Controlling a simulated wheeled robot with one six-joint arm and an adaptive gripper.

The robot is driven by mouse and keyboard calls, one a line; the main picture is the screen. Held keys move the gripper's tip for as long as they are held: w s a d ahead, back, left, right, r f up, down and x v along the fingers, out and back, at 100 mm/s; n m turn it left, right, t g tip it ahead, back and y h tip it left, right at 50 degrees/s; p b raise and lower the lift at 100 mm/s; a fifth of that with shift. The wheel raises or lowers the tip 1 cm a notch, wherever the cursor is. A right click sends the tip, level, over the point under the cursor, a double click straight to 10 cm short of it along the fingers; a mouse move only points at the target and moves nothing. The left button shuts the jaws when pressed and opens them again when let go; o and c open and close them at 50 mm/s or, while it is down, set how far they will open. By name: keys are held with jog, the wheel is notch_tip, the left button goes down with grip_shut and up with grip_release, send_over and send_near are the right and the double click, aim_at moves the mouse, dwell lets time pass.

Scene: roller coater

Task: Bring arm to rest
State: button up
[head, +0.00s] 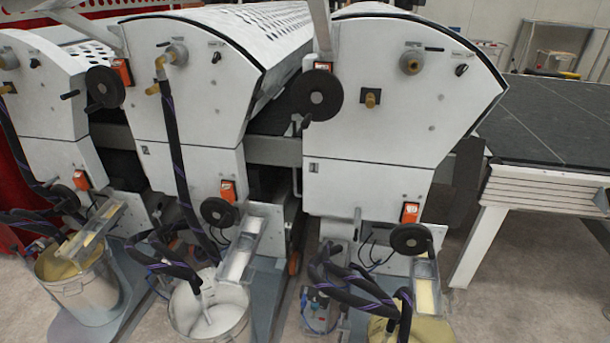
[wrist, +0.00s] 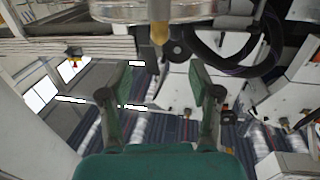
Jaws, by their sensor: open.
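My gripper (wrist: 160,78) shows in the wrist view with its two green-padded fingers spread wide apart. Nothing is between the fingers. It is not visible in the head view. The roller coater stands across the head view as white machine units, the right one (head: 395,120) nearest the table and the middle one (head: 195,110) beside it. In the wrist view, white machine panels (wrist: 175,92) lie behind and right of the fingers. I cannot tell the exact distance from the fingers to them.
Metal buckets, a left one (head: 88,290) and a middle one (head: 182,318), stand on the floor with dark hoses in them. A dark-topped table (head: 560,120) is at right. A dark hose (wrist: 235,70) loops at the wrist view's upper right. Floor (head: 510,300) is clear at lower right.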

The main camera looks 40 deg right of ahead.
jog(key=s+a+r+n+t+y, duration=0.1)
jog(key=a+r+n+t+y, duration=0.4)
jog(key=a+r, duration=0.55)
jog(key=a+r+n+t+y, duration=0.1)
jog(key=a+r+n+y, duration=0.45)
jog(key=r, duration=0.85)
jog(key=a+r+y, duration=0.2)
jog(key=a+r, duration=0.1)
jog(key=r, duration=0.5)
jog(key=s+a+r+n+y, duration=0.1)
jog(key=a+r+y, duration=0.1)
jog(key=r, duration=0.6)
jog(key=shift+s+a+r+y, duration=0.2)
jog(key=shift+a+y, duration=0.15)
jog(key=shift+a, duration=0.15)
